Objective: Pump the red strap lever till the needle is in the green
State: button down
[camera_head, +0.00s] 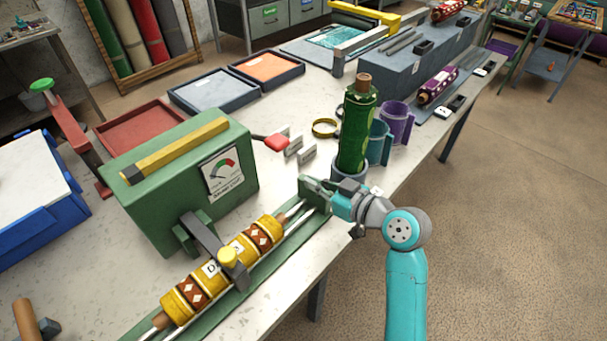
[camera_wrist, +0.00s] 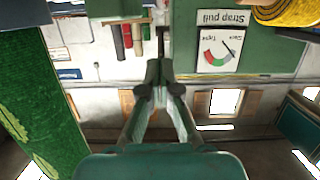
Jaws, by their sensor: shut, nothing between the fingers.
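The green strap machine (camera_head: 180,165) stands on the bench with a white "Strap pull" dial (camera_head: 222,172) on its face. A red-ended lever (camera_head: 276,142) lies low beside the machine's right end, next to small pale brackets. My gripper (camera_head: 304,185) is shut and empty near the rails' far end, right of and nearer than the red lever. Its fingers (camera_wrist: 160,68) show closed in the wrist view.
A green roll (camera_head: 357,130) stands upright in a holder close to my gripper, with teal and purple holders (camera_head: 397,122) behind it. A yellow ring (camera_head: 325,128) lies nearby. A red post with a green knob (camera_head: 68,120) stands left of the machine.

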jog(key=s+d, duration=0.1)
jog(key=s+d+f, duration=0.1)
jog(key=s+d, duration=0.1)
jog(key=shift+d, duration=0.3)
dwell(0.7)
